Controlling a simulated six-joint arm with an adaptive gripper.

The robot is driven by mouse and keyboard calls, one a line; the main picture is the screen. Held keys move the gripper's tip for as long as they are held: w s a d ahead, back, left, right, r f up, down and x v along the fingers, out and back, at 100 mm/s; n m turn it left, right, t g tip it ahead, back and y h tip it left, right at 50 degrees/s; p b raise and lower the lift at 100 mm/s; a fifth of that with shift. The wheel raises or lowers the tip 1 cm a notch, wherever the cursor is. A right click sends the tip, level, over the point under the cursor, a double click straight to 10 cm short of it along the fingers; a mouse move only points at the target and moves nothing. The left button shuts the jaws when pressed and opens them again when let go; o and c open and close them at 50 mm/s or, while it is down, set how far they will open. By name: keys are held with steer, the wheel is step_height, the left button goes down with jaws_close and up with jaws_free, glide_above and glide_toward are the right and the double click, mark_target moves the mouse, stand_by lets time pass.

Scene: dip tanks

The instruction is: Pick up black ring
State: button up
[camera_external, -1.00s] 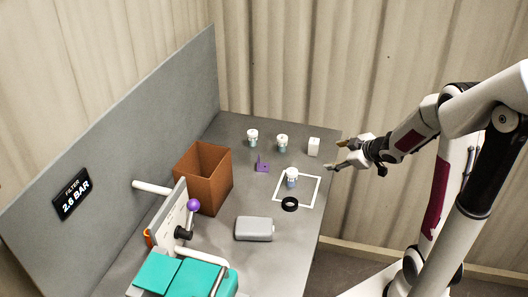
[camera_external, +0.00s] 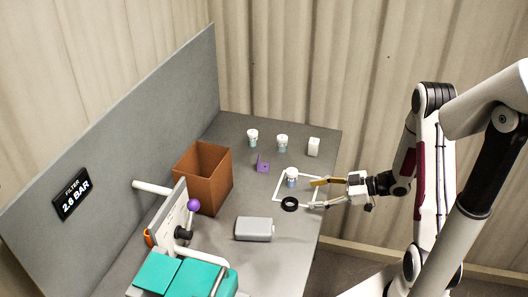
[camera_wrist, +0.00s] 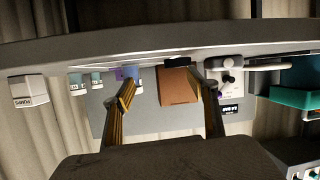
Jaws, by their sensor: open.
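The black ring (camera_external: 289,208) lies flat on the grey table at the near-left part of a white square outline (camera_external: 276,190). My gripper (camera_external: 313,195) is open and empty, low over the table's right edge. Its fingers point left toward the ring, with the tips just right of it and apart from it. In the wrist view the ring (camera_wrist: 177,61) appears as a dark band above the brown box, between the two spread fingers of my gripper (camera_wrist: 163,78).
A white-capped vial (camera_external: 292,176) stands just behind the ring. Two more vials, a purple bracket (camera_external: 262,164) and a white block (camera_external: 314,147) stand farther back. A grey case (camera_external: 254,229) lies nearer. A brown open box (camera_external: 202,180) and a purple-knobbed lever (camera_external: 193,206) are left.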

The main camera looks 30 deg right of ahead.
mark_target(285, 203)
steer(key=shift+s+a+r+y, duration=0.1)
steer(key=shift+s+a+y, duration=0.3)
steer(key=shift+s+y, duration=0.25)
steer(key=shift+s+a+y, duration=0.4)
steer(key=shift+s+y, duration=0.05)
steer(key=shift+s, duration=0.25)
steer(key=shift+w+a, duration=0.1)
steer(key=shift+x, duration=1.15)
steer(key=shift+a, duration=0.1)
steer(key=shift+w+a+f, duration=0.8)
steer(key=shift+a, duration=0.1)
steer(key=shift+x, duration=1.2)
steer(key=c, duration=1.4)
